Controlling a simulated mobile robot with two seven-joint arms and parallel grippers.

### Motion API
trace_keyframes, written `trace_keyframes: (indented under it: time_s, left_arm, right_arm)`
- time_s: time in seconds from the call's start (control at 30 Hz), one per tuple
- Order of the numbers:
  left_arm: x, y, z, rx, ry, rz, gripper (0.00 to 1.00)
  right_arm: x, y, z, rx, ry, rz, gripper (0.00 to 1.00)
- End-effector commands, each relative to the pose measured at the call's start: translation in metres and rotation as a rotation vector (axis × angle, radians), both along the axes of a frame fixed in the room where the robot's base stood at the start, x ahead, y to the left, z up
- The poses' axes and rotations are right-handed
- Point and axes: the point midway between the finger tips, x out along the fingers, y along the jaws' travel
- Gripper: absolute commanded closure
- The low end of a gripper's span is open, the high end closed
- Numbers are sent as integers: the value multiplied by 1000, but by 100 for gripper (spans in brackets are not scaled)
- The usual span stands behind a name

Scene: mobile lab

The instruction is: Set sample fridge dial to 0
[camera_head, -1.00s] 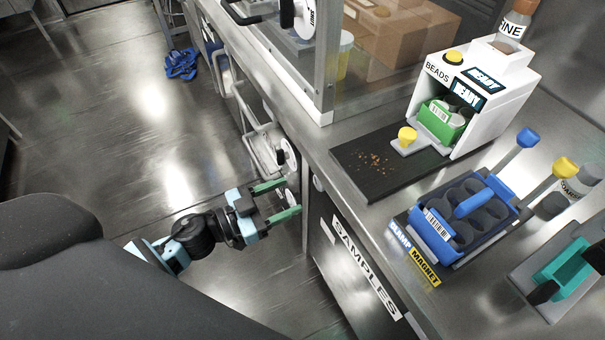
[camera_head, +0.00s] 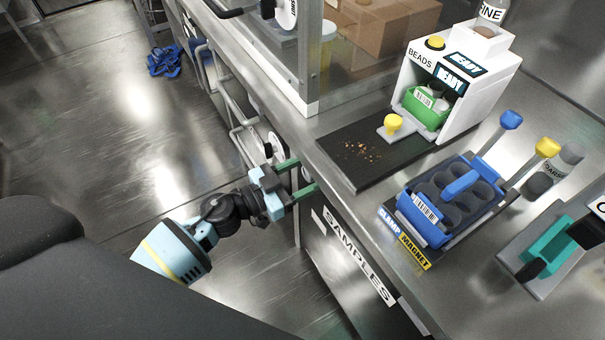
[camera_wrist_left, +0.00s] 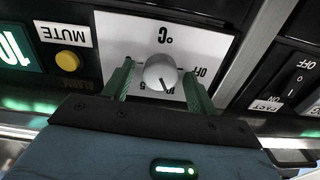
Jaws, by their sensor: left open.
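The sample fridge dial (camera_wrist_left: 160,72) is a round white knob with a dark pointer line on a white plate marked °C and OFF. In the left wrist view it sits between the two green fingers of my left gripper (camera_wrist_left: 160,85). The fingers are open, one on each side of the knob; I cannot tell whether they touch it. In the head view my left gripper (camera_head: 300,176) is at the counter's front edge, above the SAMPLES label (camera_head: 355,258), and the dial is mostly hidden there. My right gripper is not in view.
Beside the dial are a yellow alarm button (camera_wrist_left: 69,62), a MUTE label and a green display. An OFF/ON switch (camera_wrist_left: 298,82) is at the right. On the counter stand a BEADS machine (camera_head: 462,75), a black mat (camera_head: 350,165) and a blue rack (camera_head: 425,228).

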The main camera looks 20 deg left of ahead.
Motion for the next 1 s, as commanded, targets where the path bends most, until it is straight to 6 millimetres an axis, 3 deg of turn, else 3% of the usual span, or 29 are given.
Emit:
trace_keyframes:
  time_s: [0.17,0.5,1.0]
  left_arm:
    - [0,0,0,-1,1,0,43]
    - [0,0,0,0,1,0,86]
    - [-1,0,0,103,-79,0,87]
  right_arm:
    - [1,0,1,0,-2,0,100]
    - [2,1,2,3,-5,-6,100]
    - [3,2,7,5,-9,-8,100]
